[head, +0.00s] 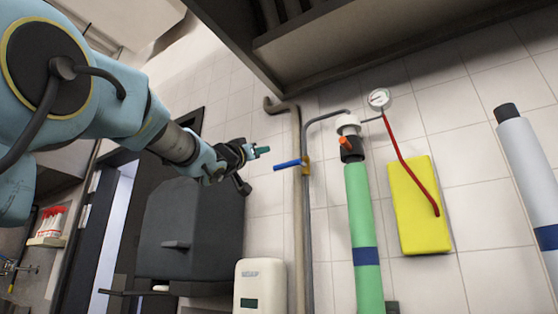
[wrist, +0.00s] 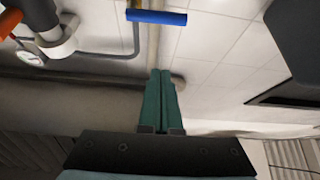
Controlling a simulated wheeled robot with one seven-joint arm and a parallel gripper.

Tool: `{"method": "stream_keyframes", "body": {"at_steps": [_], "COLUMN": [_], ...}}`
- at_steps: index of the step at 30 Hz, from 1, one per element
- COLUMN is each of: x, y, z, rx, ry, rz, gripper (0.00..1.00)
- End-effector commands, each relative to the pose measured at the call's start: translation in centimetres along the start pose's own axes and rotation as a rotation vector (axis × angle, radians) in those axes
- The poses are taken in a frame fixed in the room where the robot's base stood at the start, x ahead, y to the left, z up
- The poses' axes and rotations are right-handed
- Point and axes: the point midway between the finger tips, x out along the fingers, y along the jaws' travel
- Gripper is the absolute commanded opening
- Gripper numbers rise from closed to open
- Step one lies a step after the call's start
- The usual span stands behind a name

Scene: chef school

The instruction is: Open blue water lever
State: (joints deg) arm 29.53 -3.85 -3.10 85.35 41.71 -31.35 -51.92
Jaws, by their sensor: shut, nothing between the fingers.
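The blue water lever (head: 289,164) sticks out to the left from a brass valve (head: 306,167) on a thin grey pipe on the tiled wall. My gripper (head: 263,150) is in the air to the left of the lever and slightly above it in the head view, apart from it. Its green fingers are shut and empty. In the wrist view the blue lever (wrist: 156,16) lies across the top edge, beyond the fingertips of my gripper (wrist: 160,72). A gap shows between fingertips and lever.
A gauge (head: 379,98), a red hose and a yellow panel (head: 408,225) are further right. A dark hood (head: 330,50) overhangs above. A white dispenser (head: 259,287) is below.

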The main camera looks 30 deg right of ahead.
Motion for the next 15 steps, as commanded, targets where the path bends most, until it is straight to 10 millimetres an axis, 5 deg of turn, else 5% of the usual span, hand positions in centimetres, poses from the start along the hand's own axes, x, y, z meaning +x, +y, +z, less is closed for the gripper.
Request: {"method": "stream_keyframes", "body": {"at_steps": [5,15], "x": [1.1,7.5], "y": [0.0,0.0], "z": [-0.1,-0.3], "rx": [-0.001,-0.002], "ry": [-0.001,-0.001], "rz": [0.000,0.000], "gripper": [0.00,0.00]}}
